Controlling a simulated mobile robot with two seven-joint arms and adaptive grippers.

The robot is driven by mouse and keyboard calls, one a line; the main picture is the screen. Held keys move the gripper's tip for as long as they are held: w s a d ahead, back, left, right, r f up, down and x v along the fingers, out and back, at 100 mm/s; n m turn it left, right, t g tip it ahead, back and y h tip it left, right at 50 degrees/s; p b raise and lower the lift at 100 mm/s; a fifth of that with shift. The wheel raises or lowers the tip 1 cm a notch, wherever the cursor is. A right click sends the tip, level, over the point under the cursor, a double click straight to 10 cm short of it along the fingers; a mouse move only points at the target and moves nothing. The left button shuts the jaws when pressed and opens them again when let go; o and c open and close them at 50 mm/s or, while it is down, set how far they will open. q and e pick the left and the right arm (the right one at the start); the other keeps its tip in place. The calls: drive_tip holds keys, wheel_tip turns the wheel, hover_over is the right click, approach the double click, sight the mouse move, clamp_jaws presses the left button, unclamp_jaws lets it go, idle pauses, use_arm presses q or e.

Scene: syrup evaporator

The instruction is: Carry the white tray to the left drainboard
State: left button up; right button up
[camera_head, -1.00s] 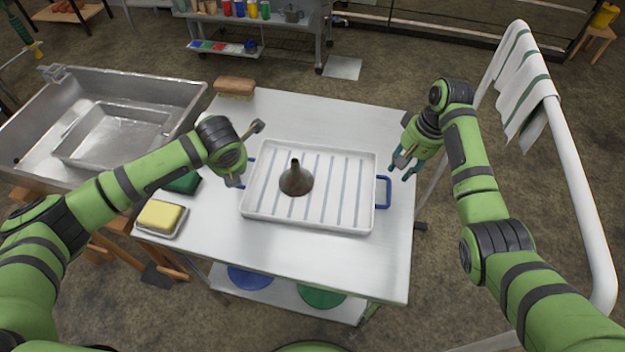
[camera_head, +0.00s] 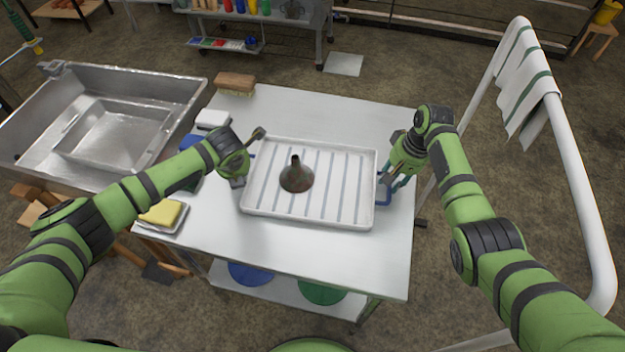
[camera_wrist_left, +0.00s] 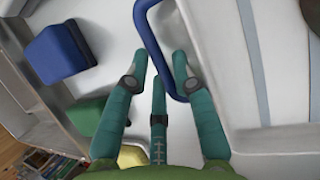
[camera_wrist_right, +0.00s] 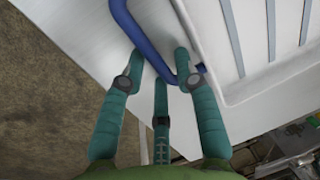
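The white tray (camera_head: 338,222) with grey-blue stripes lies flat on the steel table, a dark funnel-shaped piece (camera_head: 297,178) standing on it. My left gripper (camera_head: 246,160) is at the tray's left end. In the left wrist view its fingers are apart, with the blue left handle (camera_wrist_left: 152,40) between them. My right gripper (camera_head: 389,182) is at the right end. In the right wrist view its fingers are apart around the blue right handle (camera_wrist_right: 130,28). A steel sink unit (camera_head: 150,82) with an inner basin stands at the left; I cannot tell which surface is the left drainboard.
A yellow sponge (camera_head: 160,212) on a small dish, a blue block (camera_wrist_left: 60,52), a green block (camera_wrist_left: 88,114) and a white block (camera_head: 212,118) lie left of the tray. A brush (camera_head: 235,83) lies at the back. A towel rail (camera_head: 580,150) stands at the right.

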use_arm(q)
clamp_jaws()
use_arm(e)
clamp_jaws()
use_arm(q)
drive_tip(key=shift+r, duration=0.2)
use_arm(e)
drive_tip(key=shift+r, duration=0.2)
